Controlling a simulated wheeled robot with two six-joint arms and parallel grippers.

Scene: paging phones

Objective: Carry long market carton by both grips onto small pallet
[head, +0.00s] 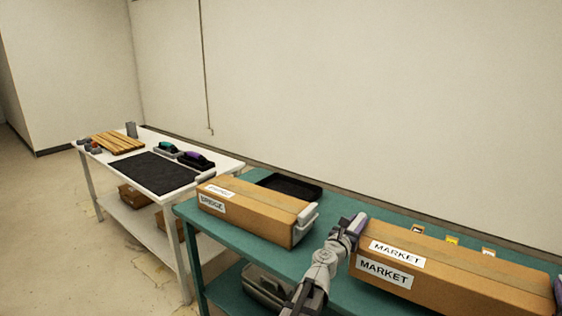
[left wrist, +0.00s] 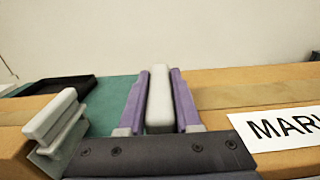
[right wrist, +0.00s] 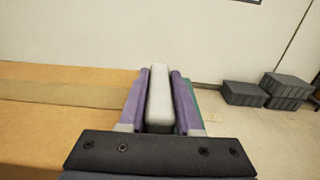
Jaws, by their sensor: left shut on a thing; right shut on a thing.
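The long market carton (head: 455,278) is brown with two white MARKET labels and lies at the right of the head view over the teal table. My left gripper (head: 356,224) is shut on the pale grip (left wrist: 159,100) at its left end. I cannot tell whether the carton touches the table. A small wooden slatted pallet (head: 118,143) lies on the white table at the far left.
A BRIDGE carton (head: 255,212) with a pale end grip stands on the teal table (head: 225,236), left of my left gripper. A black tray (head: 290,185) is behind it. The white table (head: 143,186) holds a dark mat (head: 155,172). Grey blocks (right wrist: 285,88) lie beyond, at right.

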